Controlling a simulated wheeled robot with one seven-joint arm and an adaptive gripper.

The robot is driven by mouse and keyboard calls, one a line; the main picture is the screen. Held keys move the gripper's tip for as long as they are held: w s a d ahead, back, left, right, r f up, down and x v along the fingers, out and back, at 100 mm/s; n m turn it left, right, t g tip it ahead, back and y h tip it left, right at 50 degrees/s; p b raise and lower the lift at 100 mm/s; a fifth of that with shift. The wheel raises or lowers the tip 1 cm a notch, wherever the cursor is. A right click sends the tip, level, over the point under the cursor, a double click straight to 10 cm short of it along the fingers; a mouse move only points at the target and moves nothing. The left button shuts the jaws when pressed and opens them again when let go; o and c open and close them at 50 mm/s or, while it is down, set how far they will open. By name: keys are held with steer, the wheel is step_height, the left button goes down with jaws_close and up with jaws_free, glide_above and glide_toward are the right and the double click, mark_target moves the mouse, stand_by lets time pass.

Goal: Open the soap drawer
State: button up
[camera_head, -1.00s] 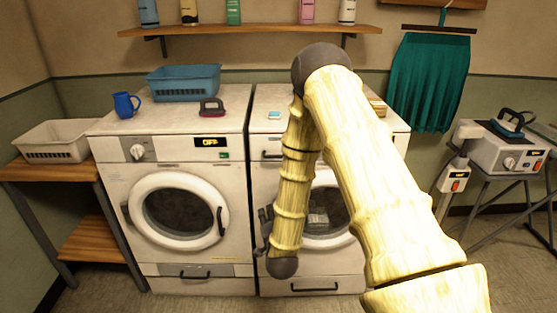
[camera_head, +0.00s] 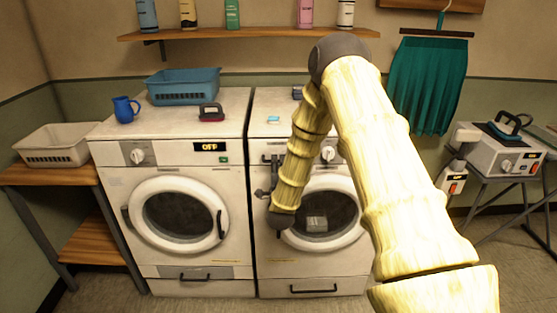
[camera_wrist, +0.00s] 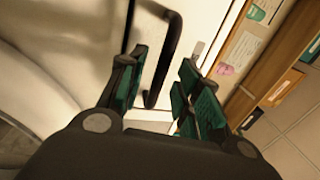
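The soap drawer is at the upper left of the right washing machine's white front. Its black bar handle (camera_head: 271,158) shows just above my gripper (camera_head: 267,180) in the head view. In the wrist view the handle (camera_wrist: 166,58) runs lengthwise between the teal-padded fingers of my gripper (camera_wrist: 163,64). The fingers stand apart on either side of it, with a visible gap, so the gripper is open. Whether the fingertips reach past the bar is unclear. The drawer looks shut; its edges are partly hidden by my arm and gripper.
The right machine's round door (camera_head: 318,222) is just below my gripper. The left machine (camera_head: 120,200) stands alongside, with a blue basket (camera_head: 183,86) and mug (camera_head: 124,109) on top. A wall shelf (camera_head: 245,35) holds bottles. The floor in front is partly clear.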

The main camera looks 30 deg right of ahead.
steer(key=shift+x, duration=1.1)
steer(key=shift+c, duration=0.2)
jaws_close()
